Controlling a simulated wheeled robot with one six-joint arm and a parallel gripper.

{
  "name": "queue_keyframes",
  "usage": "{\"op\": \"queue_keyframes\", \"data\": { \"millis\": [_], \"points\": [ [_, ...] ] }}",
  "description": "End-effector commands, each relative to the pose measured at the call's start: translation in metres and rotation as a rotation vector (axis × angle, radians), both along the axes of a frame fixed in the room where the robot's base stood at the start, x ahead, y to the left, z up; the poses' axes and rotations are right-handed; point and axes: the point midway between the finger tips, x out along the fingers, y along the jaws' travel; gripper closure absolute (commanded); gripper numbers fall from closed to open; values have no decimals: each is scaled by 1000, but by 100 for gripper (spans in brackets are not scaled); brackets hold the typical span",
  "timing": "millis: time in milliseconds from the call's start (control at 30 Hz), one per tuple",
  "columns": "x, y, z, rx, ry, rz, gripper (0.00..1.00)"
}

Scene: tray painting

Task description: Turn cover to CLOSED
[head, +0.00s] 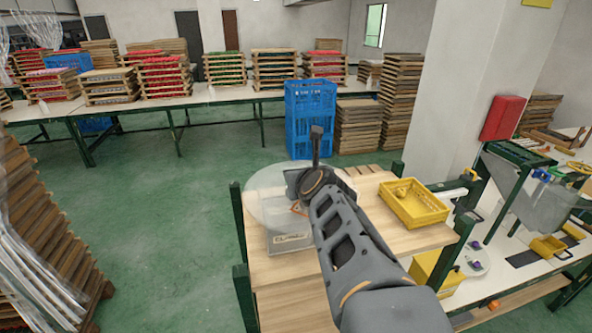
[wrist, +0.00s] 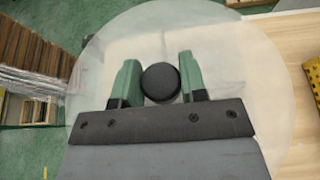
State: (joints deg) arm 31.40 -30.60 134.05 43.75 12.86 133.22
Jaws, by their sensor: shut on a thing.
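A round translucent cover (wrist: 110,45) spreads under my gripper in the wrist view, with a dark round knob (wrist: 160,82) near its middle. My gripper (wrist: 157,75) has its two green fingers on either side of the knob and is shut on it. In the head view the cover (head: 262,208) sits over the left side of a wooden shelf top, partly behind my arm. A pale box front with a dark label (head: 290,240) shows under the cover; the lettering is partly hidden and too small to read fully. My fingers are hidden in the head view.
A yellow basket (head: 415,205) stands on the wooden top (head: 375,240) to the right of my arm. Green posts (head: 240,215) rise at the shelf corners. A tall blue crate (head: 310,115) stands behind. Green floor lies open to the left.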

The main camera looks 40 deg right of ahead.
Motion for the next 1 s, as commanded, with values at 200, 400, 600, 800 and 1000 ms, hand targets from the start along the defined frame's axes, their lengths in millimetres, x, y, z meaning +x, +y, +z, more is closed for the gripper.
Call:
{"op": "queue_keyframes", "data": {
  "millis": [200,400,600,800,1000],
  "points": [
    [0,-1,0,0,0,-4,100],
    [0,0,-1,1,0,-4,56],
    [0,0,0,1,0,-1,37],
    [0,0,0,1,0,-1,36],
    [0,0,0,0,0,0,36]
  ]
}}
